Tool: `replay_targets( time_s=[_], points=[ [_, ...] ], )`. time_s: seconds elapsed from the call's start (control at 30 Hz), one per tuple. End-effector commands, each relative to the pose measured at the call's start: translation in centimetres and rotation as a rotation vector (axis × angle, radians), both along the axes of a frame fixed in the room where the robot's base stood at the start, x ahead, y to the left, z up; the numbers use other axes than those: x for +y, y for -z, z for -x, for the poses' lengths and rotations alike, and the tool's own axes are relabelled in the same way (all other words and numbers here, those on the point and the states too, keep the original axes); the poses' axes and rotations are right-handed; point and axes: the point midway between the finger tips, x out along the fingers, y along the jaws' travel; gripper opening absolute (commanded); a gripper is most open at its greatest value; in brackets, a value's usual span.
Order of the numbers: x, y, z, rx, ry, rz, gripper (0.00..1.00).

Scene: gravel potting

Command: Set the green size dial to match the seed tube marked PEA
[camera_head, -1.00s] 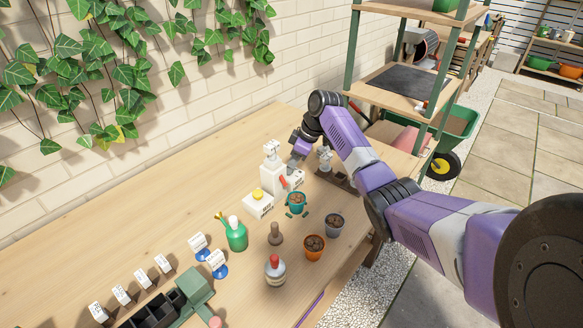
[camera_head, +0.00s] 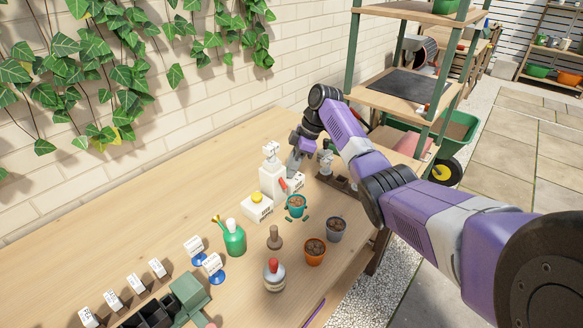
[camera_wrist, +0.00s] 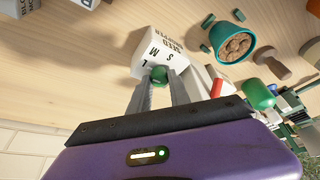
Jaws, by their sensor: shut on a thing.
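My gripper (camera_wrist: 161,84) is shut on the green size dial (camera_wrist: 159,73), which shows between its fingertips in the wrist view. The dial is on a white seed dropper box (camera_wrist: 157,46) lettered S, M and L. Which letter the dial points at cannot be told.
A white box with a yellow knob (camera_head: 258,207), a teal pot (camera_head: 296,207), an orange pot (camera_head: 315,252), a grey pot (camera_head: 336,229) and a green bottle (camera_head: 234,240) stand nearby. The table's left half is mostly bare.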

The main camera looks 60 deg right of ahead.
Motion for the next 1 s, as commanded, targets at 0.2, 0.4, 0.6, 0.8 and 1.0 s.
replay_targets(
  time_s=[0.2, 0.4, 0.6, 0.8, 1.0],
  points=[
    [0.0, -0.1, -0.1, -0.001, -0.001, 0.000, 0.39],
    [0.0, 0.0, 0.0, 0.000, 0.000, 0.000, 0.44],
    [-0.1, -0.4, 0.1, -0.001, 0.001, 0.000, 0.44],
    [-0.7, -2.8, 1.0, -0.003, 0.002, 0.002, 0.44],
    [-1.3, -5.7, 1.9, -0.002, 0.001, 0.002, 0.44]
  ],
)
